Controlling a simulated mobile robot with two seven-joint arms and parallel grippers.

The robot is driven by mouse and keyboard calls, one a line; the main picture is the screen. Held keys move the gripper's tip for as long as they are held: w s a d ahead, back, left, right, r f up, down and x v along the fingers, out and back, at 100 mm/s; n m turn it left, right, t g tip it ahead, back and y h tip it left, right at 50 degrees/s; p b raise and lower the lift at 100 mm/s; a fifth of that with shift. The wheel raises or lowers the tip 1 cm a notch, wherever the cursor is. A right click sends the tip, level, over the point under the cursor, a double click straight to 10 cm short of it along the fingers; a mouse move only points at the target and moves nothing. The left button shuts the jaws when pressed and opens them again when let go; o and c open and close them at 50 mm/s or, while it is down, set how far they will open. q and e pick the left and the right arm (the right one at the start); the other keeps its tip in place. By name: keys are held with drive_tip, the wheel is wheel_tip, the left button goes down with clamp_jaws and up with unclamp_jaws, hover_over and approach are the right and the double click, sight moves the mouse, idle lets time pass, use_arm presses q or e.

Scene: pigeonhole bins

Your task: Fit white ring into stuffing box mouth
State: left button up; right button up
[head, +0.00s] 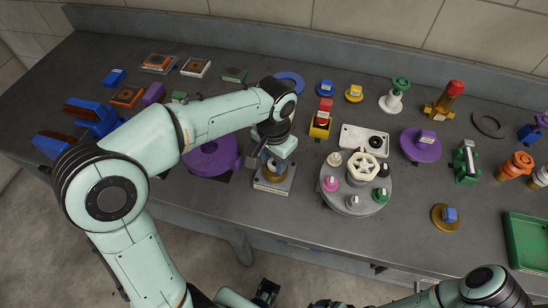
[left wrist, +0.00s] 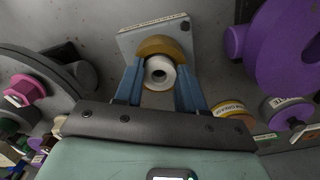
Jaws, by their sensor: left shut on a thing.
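The stuffing box is a brass-coloured round body (left wrist: 163,44) on a pale square plate (left wrist: 130,38). In the head view its plate (head: 272,184) sits near the table's front edge. My left gripper (head: 266,162) is right over it, pointing down. In the left wrist view its blue fingers (left wrist: 159,88) are shut on the white ring (left wrist: 153,64), one on each side. The ring overlaps the brass body in that view. I cannot tell whether it is in the mouth or just above it. In the head view the gripper hides the ring. My right gripper is not in view.
A purple disc-shaped fixture (head: 205,160) stands close on the left. A grey round turntable (head: 340,198) with a cream handwheel and several coloured knobs stands close on the right. A red-and-yellow button block (head: 320,122) is behind. A green tray (head: 527,240) lies far right.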

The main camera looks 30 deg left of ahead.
sight(274, 164)
use_arm(q)
drive_tip(key=shift+r, duration=0.4)
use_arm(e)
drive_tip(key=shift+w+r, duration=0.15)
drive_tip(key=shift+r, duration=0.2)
use_arm(q)
drive_tip(key=o, duration=1.1)
drive_tip(key=shift+r, duration=0.15)
drive_tip(key=shift+r+p, duration=1.9)
drive_tip(key=shift+r, duration=0.55)
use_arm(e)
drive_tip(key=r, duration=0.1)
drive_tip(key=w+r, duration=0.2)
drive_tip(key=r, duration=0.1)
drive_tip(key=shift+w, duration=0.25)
use_arm(q)
drive_tip(key=shift+f, duration=0.1)
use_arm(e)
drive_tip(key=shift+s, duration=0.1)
